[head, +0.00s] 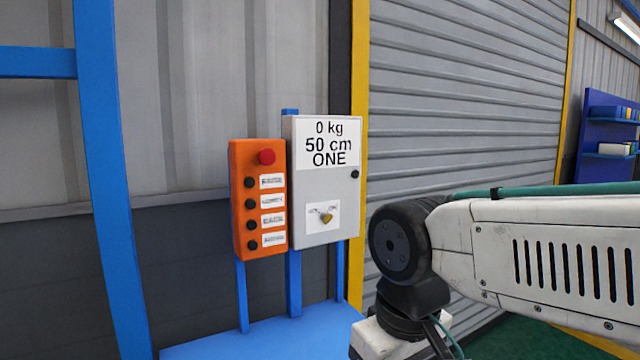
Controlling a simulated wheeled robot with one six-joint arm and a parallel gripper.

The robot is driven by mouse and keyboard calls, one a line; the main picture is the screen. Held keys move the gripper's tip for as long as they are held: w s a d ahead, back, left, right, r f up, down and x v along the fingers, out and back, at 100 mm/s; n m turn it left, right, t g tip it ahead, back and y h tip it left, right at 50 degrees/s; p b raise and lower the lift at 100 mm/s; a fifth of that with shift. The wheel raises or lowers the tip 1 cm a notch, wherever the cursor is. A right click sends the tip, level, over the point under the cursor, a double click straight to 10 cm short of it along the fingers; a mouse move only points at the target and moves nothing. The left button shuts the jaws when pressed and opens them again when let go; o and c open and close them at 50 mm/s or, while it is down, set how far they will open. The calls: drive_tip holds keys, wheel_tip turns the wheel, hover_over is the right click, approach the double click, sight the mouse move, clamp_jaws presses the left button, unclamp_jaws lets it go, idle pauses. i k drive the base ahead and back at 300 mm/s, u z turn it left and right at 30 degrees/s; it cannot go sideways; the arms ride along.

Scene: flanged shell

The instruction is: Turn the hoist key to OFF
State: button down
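The hoist key (326,217) is a small brass-coloured key in the lower part of a grey control box. It sits on a white label plate (314,211) whose marks are too small to read. I cannot tell which position the key points to. The grey box (341,200) carries a white display panel (327,143) reading "0 kg", "50 cm" and "ONE". My arm (540,255) reaches in from the right, and its dark joint is right of the box, apart from it in the picture. My gripper's fingers are not in view.
An orange button panel (240,200) with a red knob (266,156) and several black buttons stands left of the box. Blue posts (293,285) rise from a blue base (260,340). A tall blue beam (105,170) stands left. A roller shutter (460,90) is behind.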

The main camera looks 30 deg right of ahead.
sight(326, 218)
drive_tip(key=u, duration=0.05)
drive_tip(key=k, duration=1)
drive_tip(key=z, duration=1.4)
drive_tip(key=i, duration=1.05)
drive_tip(key=u, duration=1.35)
